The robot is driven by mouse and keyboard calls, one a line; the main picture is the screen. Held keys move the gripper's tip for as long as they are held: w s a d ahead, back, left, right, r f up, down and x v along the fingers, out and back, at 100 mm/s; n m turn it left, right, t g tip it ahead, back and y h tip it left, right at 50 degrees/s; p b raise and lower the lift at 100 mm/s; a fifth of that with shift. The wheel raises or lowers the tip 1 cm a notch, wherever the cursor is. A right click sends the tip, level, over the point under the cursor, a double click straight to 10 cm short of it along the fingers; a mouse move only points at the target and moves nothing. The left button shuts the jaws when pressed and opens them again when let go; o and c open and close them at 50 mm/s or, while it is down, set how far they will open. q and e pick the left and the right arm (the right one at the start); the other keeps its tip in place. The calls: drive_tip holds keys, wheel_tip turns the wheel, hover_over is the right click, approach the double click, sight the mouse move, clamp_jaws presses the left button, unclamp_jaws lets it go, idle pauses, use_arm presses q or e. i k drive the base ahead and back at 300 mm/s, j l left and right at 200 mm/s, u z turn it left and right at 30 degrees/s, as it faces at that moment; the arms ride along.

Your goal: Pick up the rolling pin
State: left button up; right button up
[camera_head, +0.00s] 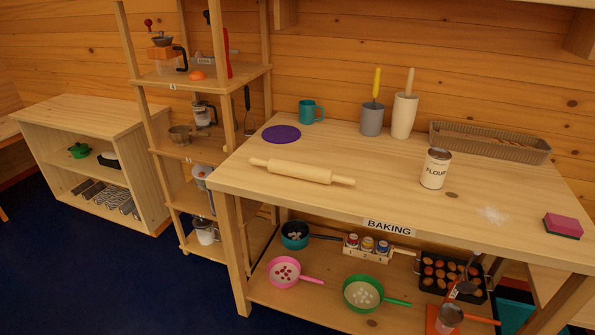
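The wooden rolling pin (300,171) lies on the top of the baking table (390,193), near its front left side. It is pale, with a thick barrel and a thin handle at each end. It lies slightly aslant, its right end nearer the front edge. Nothing covers it and nothing touches it from the sides. Neither of my grippers shows in the head view.
Behind the pin are a purple disc (281,134) and a teal mug (310,112). A grey crock (372,119), a cream crock (404,116), a flour tin (435,168), a basket (489,142) and a pink sponge (563,225) stand further right. A shelf rack (202,75) adjoins the left.

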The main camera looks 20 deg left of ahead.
sight(283, 166)
drive_tip(key=i+j+z, duration=0.1)
drive_tip(key=j, duration=0.2)
drive_tip(key=i+j, duration=0.2)
drive_tip(key=i+j+z, duration=0.15)
drive_tip(key=j, duration=0.3)
drive_tip(key=i+j, duration=0.15)
drive_tip(key=j, duration=0.15)
drive_tip(key=z, duration=0.05)
